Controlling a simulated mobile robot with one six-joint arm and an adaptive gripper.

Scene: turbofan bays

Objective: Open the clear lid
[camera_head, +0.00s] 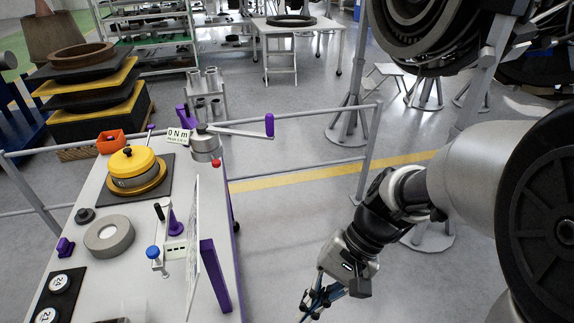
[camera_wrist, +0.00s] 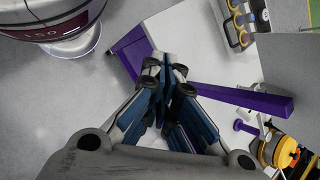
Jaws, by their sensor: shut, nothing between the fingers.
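My gripper (camera_head: 314,303) hangs over the floor to the right of the white workbench (camera_head: 75,223), apart from it. Its blue-padded fingers meet in the wrist view (camera_wrist: 165,85), shut and empty. I cannot make out a clear lid for certain. A faint see-through shape (camera_head: 125,307) shows at the bottom edge of the head view, on the bench, cut off by the frame. In the wrist view, a grey case with yellow rings (camera_wrist: 238,22) sits at the top right of the bench; whether a clear lid covers it I cannot tell.
A purple bar (camera_head: 215,276) and a thin upright panel (camera_head: 193,245) stand along the bench's right edge, between the gripper and the bench top. A yellow-capped part (camera_head: 132,163), a grey ring (camera_head: 109,236) and a purple-handled torque tester (camera_head: 205,145) stand farther back.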

